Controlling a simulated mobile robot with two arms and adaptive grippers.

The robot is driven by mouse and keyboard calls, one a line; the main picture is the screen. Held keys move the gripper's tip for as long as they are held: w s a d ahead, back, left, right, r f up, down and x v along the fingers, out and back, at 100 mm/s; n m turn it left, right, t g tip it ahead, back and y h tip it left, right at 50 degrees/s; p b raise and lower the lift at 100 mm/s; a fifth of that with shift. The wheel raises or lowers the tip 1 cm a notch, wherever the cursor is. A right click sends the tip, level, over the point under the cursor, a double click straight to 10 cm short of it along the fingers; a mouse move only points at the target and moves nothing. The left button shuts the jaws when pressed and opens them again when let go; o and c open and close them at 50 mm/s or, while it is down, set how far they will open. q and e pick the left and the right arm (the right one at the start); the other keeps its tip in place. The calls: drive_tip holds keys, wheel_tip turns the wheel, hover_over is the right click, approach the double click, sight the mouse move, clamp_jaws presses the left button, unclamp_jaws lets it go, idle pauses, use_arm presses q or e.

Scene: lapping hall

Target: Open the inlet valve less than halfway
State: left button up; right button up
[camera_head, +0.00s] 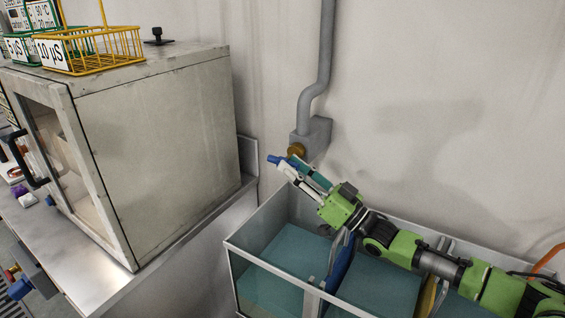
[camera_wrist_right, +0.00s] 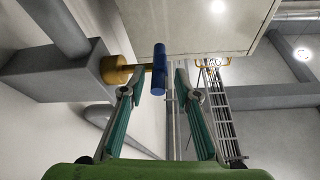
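The inlet valve is a grey block (camera_head: 313,137) on the wall under a grey pipe, with a brass fitting (camera_head: 296,150) and a blue handle (camera_head: 274,160). In the right wrist view the brass fitting (camera_wrist_right: 116,70) is at the left, and the blue handle (camera_wrist_right: 159,70) stands upright in the picture. My right gripper (camera_head: 290,166) is at the valve, its fingers pointing at the handle. In the right wrist view the gripper (camera_wrist_right: 159,82) is open, with the handle between its fingertips and a gap on each side. My left gripper is not in view.
A large grey cabinet (camera_head: 160,140) stands on a metal bench (camera_head: 190,235) at the left, with a yellow wire basket (camera_head: 110,48) on top. A tank with blue-green liquid (camera_head: 295,252) and dividers lies below my right arm. The wall right of the valve is clear.

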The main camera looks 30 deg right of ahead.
drive_tip(key=shift+w+a, duration=0.2)
drive_tip(key=shift+w, duration=0.35)
drive_tip(key=shift+w+a, duration=0.2)
drive_tip(key=shift+w, duration=0.3)
drive_tip(key=shift+p+x, duration=0.3)
drive_tip(key=shift+x, duration=0.5)
drive_tip(key=shift+a+f, duration=0.1)
clamp_jaws()
